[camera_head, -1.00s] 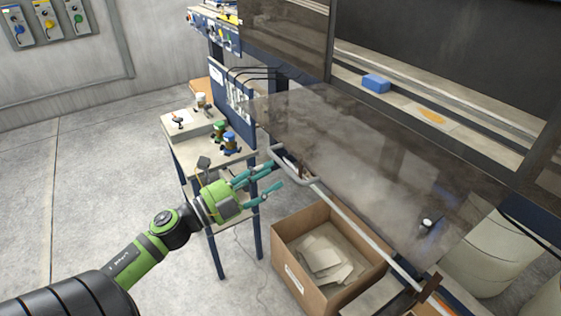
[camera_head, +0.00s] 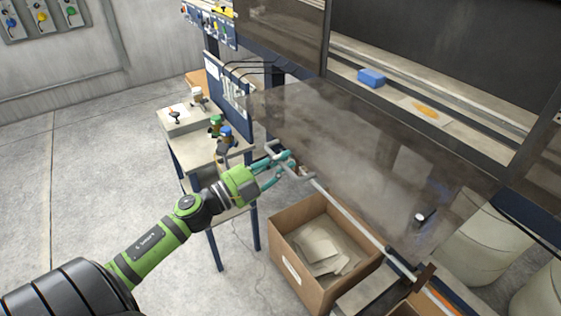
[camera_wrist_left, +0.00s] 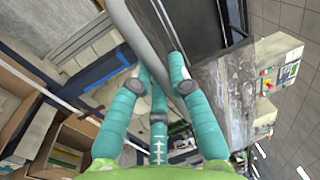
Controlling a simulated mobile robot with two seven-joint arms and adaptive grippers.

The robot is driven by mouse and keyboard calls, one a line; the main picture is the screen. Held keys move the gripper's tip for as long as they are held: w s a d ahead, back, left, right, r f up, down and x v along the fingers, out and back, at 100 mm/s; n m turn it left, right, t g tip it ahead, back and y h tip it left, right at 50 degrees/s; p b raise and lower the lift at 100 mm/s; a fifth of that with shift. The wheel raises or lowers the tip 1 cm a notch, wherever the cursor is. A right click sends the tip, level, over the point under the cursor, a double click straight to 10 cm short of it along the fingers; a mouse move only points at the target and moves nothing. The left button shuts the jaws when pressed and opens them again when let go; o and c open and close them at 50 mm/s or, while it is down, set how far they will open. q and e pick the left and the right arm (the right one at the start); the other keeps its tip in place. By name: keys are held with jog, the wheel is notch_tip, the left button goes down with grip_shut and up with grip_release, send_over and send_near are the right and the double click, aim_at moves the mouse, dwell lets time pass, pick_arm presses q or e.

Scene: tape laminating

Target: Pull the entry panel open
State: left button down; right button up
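The entry panel (camera_head: 365,165) is a smoky, see-through sheet, tilted, in the middle of the head view. A grey handle bar (camera_head: 342,209) runs along its near edge and bends at its left end. My left gripper (camera_head: 287,160) is at that bent end, its teal fingers drawn together around the bar. In the left wrist view the handle bar (camera_wrist_left: 147,40) passes between the fingertips (camera_wrist_left: 159,68), which look pressed on it from both sides. Part of the bar is hidden by the fingers. My right gripper is not in view.
An open cardboard box (camera_head: 298,279) with pale sheets stands below the bar. A small table (camera_head: 187,150) with bottles stands behind the left gripper. A blue block (camera_head: 371,77) lies inside the machine opening. The floor at left is clear.

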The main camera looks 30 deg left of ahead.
pick_arm(q)
notch_tip(320, 180, up, 8)
jog(key=w+p, duration=0.1)
jog(key=p, duration=0.6)
jog(key=shift+d, duration=0.2)
jog(key=shift+f, duration=0.15)
jog(key=c, duration=1.2)
grip_release()
jog(key=shift+o, duration=0.2)
jog(key=shift+a, duration=0.1)
